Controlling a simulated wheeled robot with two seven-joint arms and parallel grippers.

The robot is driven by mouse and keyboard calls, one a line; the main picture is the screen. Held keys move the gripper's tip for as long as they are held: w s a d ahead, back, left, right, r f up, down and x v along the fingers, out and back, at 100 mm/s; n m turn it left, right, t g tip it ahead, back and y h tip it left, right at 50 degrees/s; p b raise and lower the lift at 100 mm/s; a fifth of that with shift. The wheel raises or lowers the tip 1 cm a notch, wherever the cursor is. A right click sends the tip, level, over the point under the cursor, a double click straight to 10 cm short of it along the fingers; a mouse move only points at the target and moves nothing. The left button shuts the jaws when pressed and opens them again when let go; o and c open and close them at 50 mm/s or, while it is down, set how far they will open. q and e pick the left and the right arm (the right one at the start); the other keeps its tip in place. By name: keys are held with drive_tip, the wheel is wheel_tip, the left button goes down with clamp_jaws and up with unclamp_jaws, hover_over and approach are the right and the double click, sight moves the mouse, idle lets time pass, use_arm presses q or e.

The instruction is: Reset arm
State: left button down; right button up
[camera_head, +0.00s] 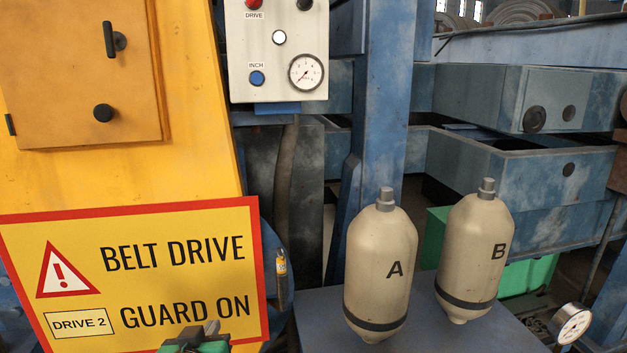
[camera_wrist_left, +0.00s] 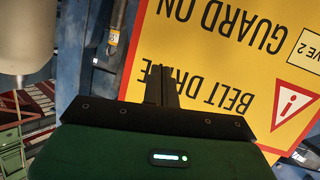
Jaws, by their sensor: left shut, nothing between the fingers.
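My left gripper (camera_head: 205,332) shows at the bottom edge of the head view, in front of the lower part of the yellow and red warning sign (camera_head: 150,225). Only its tip and a green part of it show there. In the left wrist view my left gripper's fingers (camera_wrist_left: 160,82) are together and empty, pointing toward the sign (camera_wrist_left: 215,65), which appears upside down. I cannot tell the exact gap between the fingers and the sign. My right gripper is in neither view.
Cream bottles A (camera_head: 380,270) and B (camera_head: 474,250) stand upright on a blue-grey table (camera_head: 310,325) at the right. A control panel (camera_head: 277,50) with buttons and a gauge is above. A yellow guard (camera_head: 190,120) fills the left. A small dial gauge (camera_head: 571,323) is at lower right.

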use_arm(q)
drive_tip(key=s+a+f+m+g, duration=0.2)
drive_tip(key=s+f+g, duration=0.4)
drive_tip(key=s+f, duration=0.75)
drive_tip(key=s+a+f+m+g, duration=0.2)
drive_tip(key=s+f+g, duration=0.3)
drive_tip(key=s+f, duration=0.8)
wheel_tip(320, 180, down, 29)
drive_tip(key=s+g, duration=0.1)
drive_tip(key=s+a+f, duration=0.1)
drive_tip(key=s+f, duration=0.8)
drive_tip(key=f, duration=0.1)
drive_tip(key=s+a+f+g, duration=0.1)
drive_tip(key=s+a+f, duration=0.1)
drive_tip(key=s+f, duration=0.8)
drive_tip(key=shift+s+a+f+b, duration=0.3)
drive_tip(key=shift+f+b, duration=0.1)
drive_tip(key=shift+f, duration=0.1)
drive_tip(key=shift+d, duration=0.1)
